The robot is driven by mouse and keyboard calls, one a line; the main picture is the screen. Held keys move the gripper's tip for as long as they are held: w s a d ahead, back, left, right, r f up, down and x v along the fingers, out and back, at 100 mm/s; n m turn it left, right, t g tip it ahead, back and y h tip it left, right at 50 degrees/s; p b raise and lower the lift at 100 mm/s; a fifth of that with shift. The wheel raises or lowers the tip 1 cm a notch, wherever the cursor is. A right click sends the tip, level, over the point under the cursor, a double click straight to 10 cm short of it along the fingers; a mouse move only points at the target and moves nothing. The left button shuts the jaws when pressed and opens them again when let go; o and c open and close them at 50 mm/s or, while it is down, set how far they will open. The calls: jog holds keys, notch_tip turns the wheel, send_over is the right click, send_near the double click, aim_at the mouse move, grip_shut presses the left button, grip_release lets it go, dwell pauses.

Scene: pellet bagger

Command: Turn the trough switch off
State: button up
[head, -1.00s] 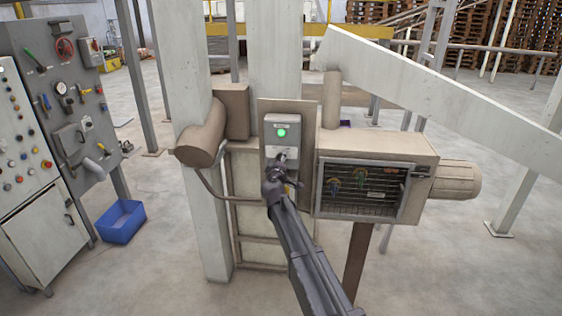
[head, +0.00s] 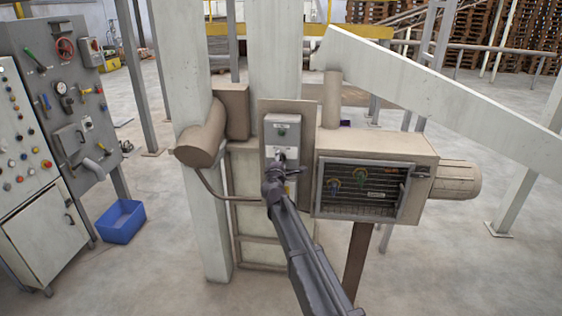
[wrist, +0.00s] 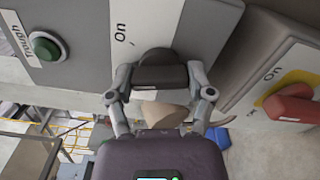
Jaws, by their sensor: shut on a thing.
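The trough switch box (head: 283,134) is a grey box on the brown-backed post in the head view. Its green lamp (wrist: 47,46), beside a "Trough" label, is unlit. In the wrist view the switch's black knob (wrist: 161,71) sits between my fingertips, below an "On" mark on the white plate. My gripper (wrist: 160,88) is shut on the knob, one finger at each side. In the head view my gripper (head: 281,163) covers the knob. I cannot tell exactly which mark the knob points to.
A red knob (wrist: 289,104) on a yellow plate, also marked "On", is close to my right finger in the wrist view. A caged motor box (head: 424,165) stands right of the switch. A control panel (head: 28,150) and blue bin (head: 122,222) are at left.

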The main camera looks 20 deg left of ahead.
jog(key=shift+w+n, duration=0.1)
jog(key=shift+n, duration=1.4)
jog(key=o, duration=1.1)
jog(key=v, duration=1.2)
